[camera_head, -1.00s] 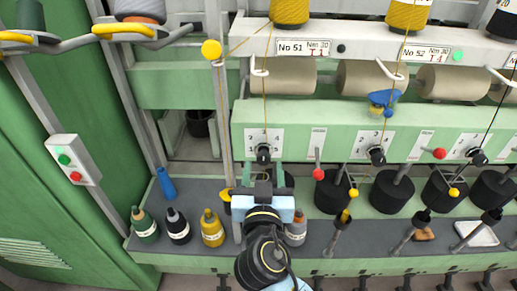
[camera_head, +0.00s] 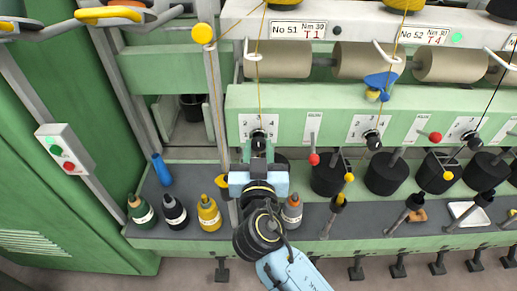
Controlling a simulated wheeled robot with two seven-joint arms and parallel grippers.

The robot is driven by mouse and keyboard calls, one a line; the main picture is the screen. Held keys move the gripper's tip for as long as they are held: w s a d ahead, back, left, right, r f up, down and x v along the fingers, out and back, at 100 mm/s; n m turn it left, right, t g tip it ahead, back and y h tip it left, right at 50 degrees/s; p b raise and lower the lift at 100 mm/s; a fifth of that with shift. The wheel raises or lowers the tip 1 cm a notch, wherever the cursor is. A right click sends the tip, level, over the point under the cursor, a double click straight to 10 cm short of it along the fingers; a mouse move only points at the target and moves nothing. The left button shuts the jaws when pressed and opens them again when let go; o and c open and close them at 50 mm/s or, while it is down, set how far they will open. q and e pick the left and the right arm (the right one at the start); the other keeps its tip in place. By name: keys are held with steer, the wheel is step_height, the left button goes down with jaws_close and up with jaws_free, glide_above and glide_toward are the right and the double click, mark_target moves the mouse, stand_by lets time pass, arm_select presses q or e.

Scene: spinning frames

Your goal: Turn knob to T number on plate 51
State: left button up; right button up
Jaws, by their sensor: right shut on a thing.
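The plate (camera_head: 298,30) at the top reads No 51, Nm 30, T 1. Below it, a white dial (camera_head: 243,123) on the green panel carries the black knob (camera_head: 258,137); the dial's numbers are mostly too small or covered to read. My right gripper (camera_head: 258,151) reaches up from below and is shut on the knob. The jaws and wrist hide the lower part of the knob, so its pointing direction is unclear. My left gripper is out of view.
A lever with a red ball (camera_head: 314,159) stands just right of my gripper. Several bottles, such as a yellow one (camera_head: 209,213), stand on the dark shelf below. A No 52 plate (camera_head: 425,36) and its dial (camera_head: 366,128) are to the right.

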steer(key=shift+n, duration=0.3)
steer(key=n, duration=0.2)
steer(key=shift+n, duration=0.4)
steer(key=n, duration=0.3)
steer(key=shift+r+n, duration=0.1)
steer(key=shift+n, duration=0.2)
steer(key=n, duration=0.3)
steer(key=shift+r+n+p, duration=0.1)
steer(key=shift+n+p, duration=0.3)
steer(key=n+p, duration=0.1)
steer(key=n, duration=0.3)
steer(key=shift+d, duration=0.1)
steer(key=n, duration=0.4)
steer(key=shift+p, duration=0.4)
steer(key=n, duration=0.5)
